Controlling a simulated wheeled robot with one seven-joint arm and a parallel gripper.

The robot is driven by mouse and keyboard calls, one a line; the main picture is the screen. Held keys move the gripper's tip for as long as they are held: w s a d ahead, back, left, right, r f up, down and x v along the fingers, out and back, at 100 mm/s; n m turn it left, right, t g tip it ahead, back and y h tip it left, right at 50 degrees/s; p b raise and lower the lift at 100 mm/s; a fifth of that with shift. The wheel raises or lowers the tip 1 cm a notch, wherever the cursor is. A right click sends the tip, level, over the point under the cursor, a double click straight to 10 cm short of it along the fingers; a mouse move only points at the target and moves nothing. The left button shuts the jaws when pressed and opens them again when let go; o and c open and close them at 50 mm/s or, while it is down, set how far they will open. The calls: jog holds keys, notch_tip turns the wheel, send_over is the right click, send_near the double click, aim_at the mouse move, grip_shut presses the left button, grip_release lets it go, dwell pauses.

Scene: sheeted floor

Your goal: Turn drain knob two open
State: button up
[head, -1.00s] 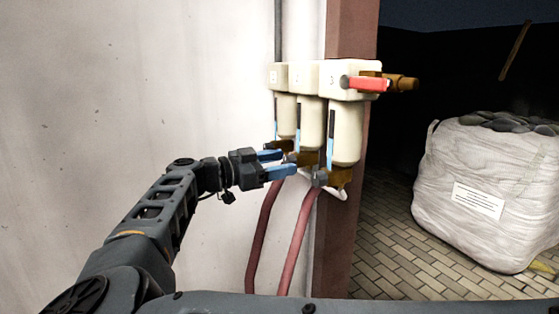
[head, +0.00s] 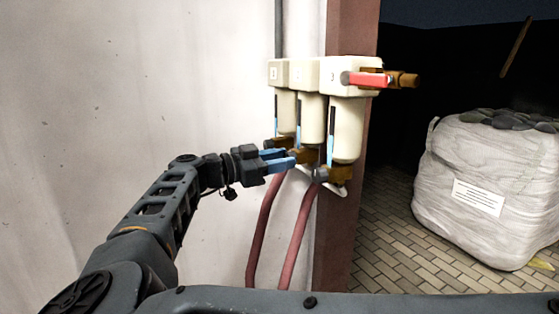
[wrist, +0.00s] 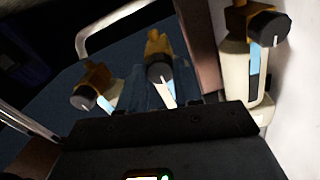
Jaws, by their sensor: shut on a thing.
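Three cream filter housings hang in a row on the wall, each with a brass drain fitting and a dark knob below. Drain knob two (wrist: 159,69), under the middle housing (head: 311,118), shows in the wrist view with a white mark on its face. My gripper (head: 286,157) reaches it from the left, its blue fingers shut around the knob. In the head view the fingers largely hide this knob. Drain knob three (head: 320,174) is just right of my fingers. It also shows at the left in the wrist view (wrist: 84,98). Drain knob one (wrist: 268,27) is at the upper right there.
A red-handled valve (head: 366,79) sticks out from the nearest housing. Two red hoses (head: 298,235) hang below the filters. A brown post (head: 344,230) stands behind them. A white bulk bag (head: 480,190) stands on the paving at right. The wall side at left is clear.

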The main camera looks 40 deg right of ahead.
jog(key=shift+f+m+b, duration=0.1)
jog(key=shift+m+b, duration=0.3)
jog(key=shift+b, duration=0.1)
jog(key=shift+m+b, duration=8.35)
jog(key=shift+m, duration=0.15)
jog(key=o, duration=1)
jog(key=shift+o, duration=0.2)
jog(key=shift+a, duration=0.1)
jog(key=v, duration=0.7)
jog(key=shift+a, duration=0.35)
